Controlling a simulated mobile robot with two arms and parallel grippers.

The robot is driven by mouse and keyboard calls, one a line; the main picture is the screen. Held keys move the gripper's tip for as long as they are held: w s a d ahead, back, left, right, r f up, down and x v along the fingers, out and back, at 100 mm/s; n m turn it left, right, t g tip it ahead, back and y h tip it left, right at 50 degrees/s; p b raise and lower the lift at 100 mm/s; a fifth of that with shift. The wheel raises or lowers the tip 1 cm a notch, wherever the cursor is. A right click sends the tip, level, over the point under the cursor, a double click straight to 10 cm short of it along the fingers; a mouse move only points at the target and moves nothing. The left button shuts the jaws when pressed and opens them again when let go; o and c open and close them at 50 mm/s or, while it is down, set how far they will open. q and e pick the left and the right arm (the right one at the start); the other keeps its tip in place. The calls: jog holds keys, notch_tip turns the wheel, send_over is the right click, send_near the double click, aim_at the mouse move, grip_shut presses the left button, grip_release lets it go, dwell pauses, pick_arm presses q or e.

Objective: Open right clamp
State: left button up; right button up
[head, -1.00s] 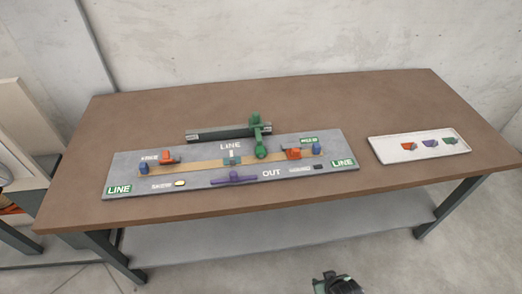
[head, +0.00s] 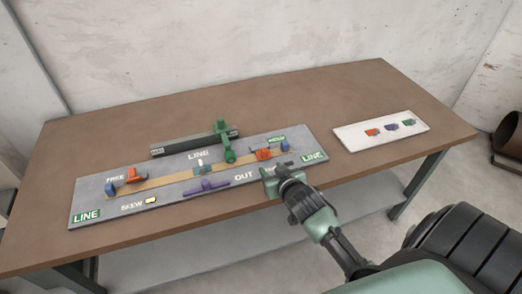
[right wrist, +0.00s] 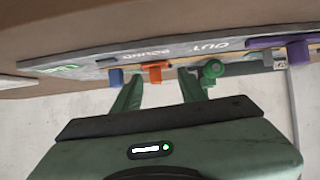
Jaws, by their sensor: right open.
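The right orange clamp (head: 265,154) sits on the tan strip of the grey board (head: 160,212), right of the green post (head: 222,130). It also shows in the right wrist view (right wrist: 156,73), between and beyond my fingers. My right gripper (head: 270,177) is over the board's front right edge, a short way in front of that clamp. The left orange clamp (head: 136,176) sits at the strip's other end. My left gripper is not in view.
Blue blocks flank the strip, one (head: 285,146) just right of the right clamp. A purple handle (head: 206,187) lies at the board's front. A white tray (head: 350,143) with small coloured parts is at the table's right. The brown tabletop (head: 300,95) behind is clear.

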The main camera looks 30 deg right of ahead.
aim_at(265, 149)
jog(key=shift+w+d+r+t, duration=0.35)
jog(key=shift+w+d, duration=0.1)
jog(key=shift+w, duration=0.15)
jog(key=shift+w+d+r+t, duration=0.25)
jog(key=shift+w+d+r, duration=0.15)
jog(key=shift+w, duration=0.2)
jog(key=shift+w+d, duration=0.15)
jog(key=shift+w, duration=0.2)
jog(key=x, duration=0.7)
jog(key=shift+w, duration=0.1)
jog(key=shift+p, duration=0.3)
grip_shut()
